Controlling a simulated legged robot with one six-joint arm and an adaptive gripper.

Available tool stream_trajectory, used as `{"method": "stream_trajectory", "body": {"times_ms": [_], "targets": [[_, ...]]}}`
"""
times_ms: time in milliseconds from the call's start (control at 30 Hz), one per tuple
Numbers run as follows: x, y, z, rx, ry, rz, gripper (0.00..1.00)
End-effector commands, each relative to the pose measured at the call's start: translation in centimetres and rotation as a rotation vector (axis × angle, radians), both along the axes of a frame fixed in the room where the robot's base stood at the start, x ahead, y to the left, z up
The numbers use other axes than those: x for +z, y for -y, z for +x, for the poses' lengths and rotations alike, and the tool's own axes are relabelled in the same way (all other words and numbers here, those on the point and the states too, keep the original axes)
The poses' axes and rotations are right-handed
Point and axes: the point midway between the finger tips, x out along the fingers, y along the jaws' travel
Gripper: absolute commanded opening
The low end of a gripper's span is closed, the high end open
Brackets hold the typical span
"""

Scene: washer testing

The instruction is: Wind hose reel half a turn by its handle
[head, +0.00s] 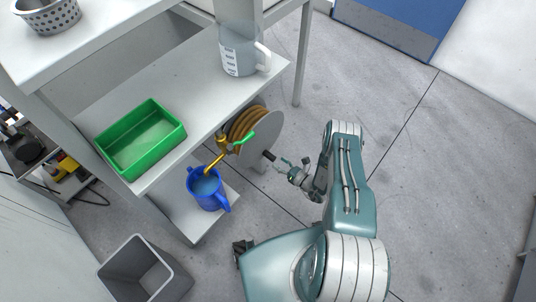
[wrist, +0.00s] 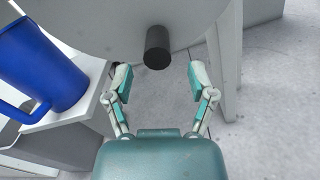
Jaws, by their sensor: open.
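The hose reel (head: 262,142) stands at the right side of the shelf unit, with a grey disc and yellow-brown hose wound behind it. Its grey disc also fills the top of the wrist view (wrist: 110,25). The black handle (head: 269,156) sticks out from the disc towards my gripper. In the wrist view the handle (wrist: 158,47) shows its end, just beyond the fingertips and between their lines. My gripper (head: 284,168) is open and empty, close to the handle and apart from it. Both fingers (wrist: 157,78) show spread in the wrist view.
A blue jug (head: 207,188) stands on a low shelf left of the reel, below a brass tap with a green lever (head: 240,143). A green tray (head: 141,138) and a grey measuring jug (head: 238,56) stand on the shelf above. A grey bin (head: 143,272) stands on the floor. The floor at right is clear.

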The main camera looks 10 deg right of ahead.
Motion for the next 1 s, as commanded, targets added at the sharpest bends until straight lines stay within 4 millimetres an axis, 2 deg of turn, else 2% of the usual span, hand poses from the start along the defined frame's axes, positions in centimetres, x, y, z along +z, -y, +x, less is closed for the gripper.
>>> {"method": "stream_trajectory", "body": {"times_ms": [100, 300, 467, 700, 733, 833, 867, 900, 1000], "targets": [[0.0, -1.5, 1.8, 0.005, 0.003, -0.001, 0.71], [0.0, -3.2, 4.2, 0.004, 0.001, -0.001, 0.71], [0.0, -3.7, 5.0, 0.002, 0.000, 0.001, 0.71], [0.0, -3.8, 5.1, 0.001, 0.000, 0.001, 0.71], [0.0, -3.8, 5.1, 0.001, 0.000, 0.001, 0.67], [0.0, -3.8, 5.1, 0.001, 0.000, 0.001, 0.22], [0.0, -3.8, 5.1, 0.001, 0.000, 0.001, 0.09], [0.0, -3.8, 5.1, 0.001, 0.000, 0.001, 0.00], [0.0, -3.8, 5.1, 0.001, 0.000, 0.001, 0.00]]}}
